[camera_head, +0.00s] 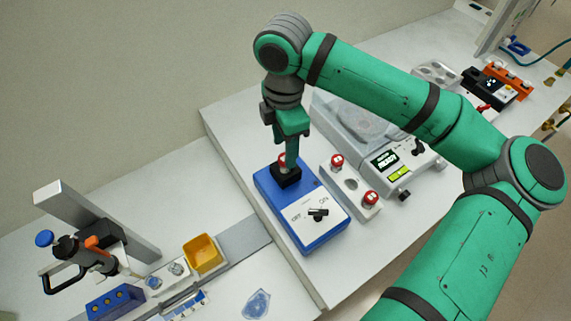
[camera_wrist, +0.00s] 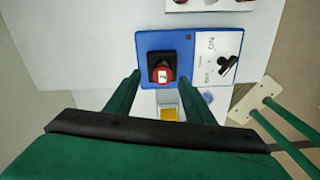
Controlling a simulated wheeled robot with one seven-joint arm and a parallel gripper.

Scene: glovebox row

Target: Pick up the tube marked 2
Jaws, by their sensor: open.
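A tube with a red cap (camera_wrist: 162,75) stands in the black cup (camera_head: 286,176) of a blue mixer box. Its cap top has a white mark with a dark figure, too small to read surely. The cap also shows in the head view (camera_head: 283,158), partly hidden by my gripper. My gripper (camera_head: 290,155) points down right at the cap. In the wrist view my open gripper (camera_wrist: 161,86) has one finger on each side of the tube, and a gap shows between the fingers and the cap.
The blue mixer box (camera_head: 277,205) has an ON/OFF knob (camera_head: 318,213). A white rack (camera_head: 352,184) beside it holds two red-capped tubes (camera_head: 337,160) (camera_head: 370,197). A clear-lidded machine (camera_head: 355,115) stands behind. A yellow bin (camera_head: 202,253) and a blue rack (camera_head: 114,303) are at lower left.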

